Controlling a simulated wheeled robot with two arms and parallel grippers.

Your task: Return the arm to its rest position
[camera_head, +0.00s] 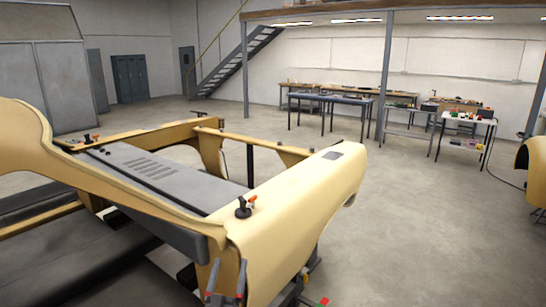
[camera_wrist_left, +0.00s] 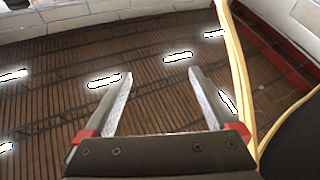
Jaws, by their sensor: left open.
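My left gripper (camera_head: 227,263) shows at the bottom of the head view, in front of the near end of the yellow car shell (camera_head: 300,205). Its two grey fingers point upward, with red parts at their bases. In the left wrist view the fingers (camera_wrist_left: 160,73) stand apart with nothing between them, against the ceiling. Whether the gripper touches the shell cannot be told. My right gripper is not seen.
Small clamp-like items, one black and orange (camera_head: 243,207), sit on the shell. Workbenches (camera_head: 335,99) and tables with tools stand at the back, near a staircase (camera_head: 235,62). Another yellow shell (camera_head: 537,170) is at the right edge. The floor (camera_head: 420,230) between is clear.

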